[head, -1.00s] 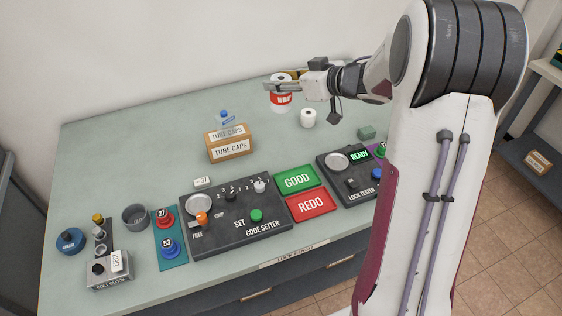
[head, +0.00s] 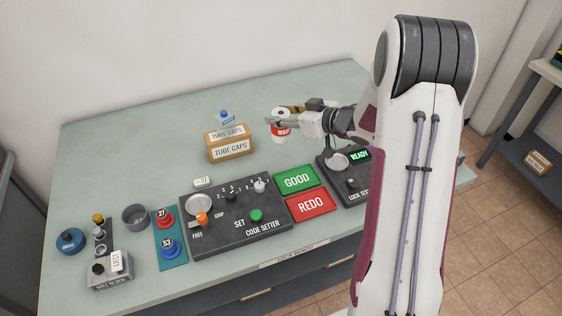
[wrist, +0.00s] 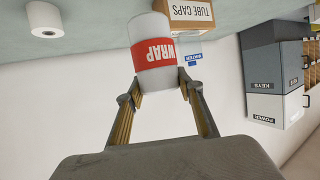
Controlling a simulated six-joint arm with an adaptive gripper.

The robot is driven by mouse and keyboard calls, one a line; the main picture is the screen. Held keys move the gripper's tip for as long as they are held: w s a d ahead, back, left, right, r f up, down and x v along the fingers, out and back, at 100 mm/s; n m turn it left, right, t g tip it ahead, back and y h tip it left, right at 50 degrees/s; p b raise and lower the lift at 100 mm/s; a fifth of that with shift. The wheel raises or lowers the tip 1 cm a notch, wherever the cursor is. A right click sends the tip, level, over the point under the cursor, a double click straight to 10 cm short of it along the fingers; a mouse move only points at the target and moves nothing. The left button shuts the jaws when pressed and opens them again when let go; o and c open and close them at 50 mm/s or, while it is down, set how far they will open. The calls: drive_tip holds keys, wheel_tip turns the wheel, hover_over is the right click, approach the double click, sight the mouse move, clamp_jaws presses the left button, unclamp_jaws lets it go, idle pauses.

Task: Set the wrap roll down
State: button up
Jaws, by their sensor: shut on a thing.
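The wrap roll (head: 280,131) is a white cylinder with a red WRAP label, right of the tube caps box in the head view. My gripper (head: 284,119) is shut on it, coming in from the right. In the wrist view the wrap roll (wrist: 150,38) sits between the two fingertips (wrist: 158,82). The head view does not clearly show whether its base touches the bench (head: 150,135).
The tube caps box (head: 230,148) stands close on the left. The GOOD pad (head: 297,180), REDO pad (head: 311,205) and code setter (head: 235,222) lie in front. A plain white roll (wrist: 46,19) shows in the wrist view. The back of the bench is clear.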

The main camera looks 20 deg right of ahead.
sight(288, 133)
drive_tip(key=shift+f, duration=3.1)
drive_tip(key=shift+f, duration=0.1)
drive_tip(key=shift+f, duration=1.8)
drive_tip(key=shift+f, duration=0.1)
drive_tip(key=o, duration=0.9)
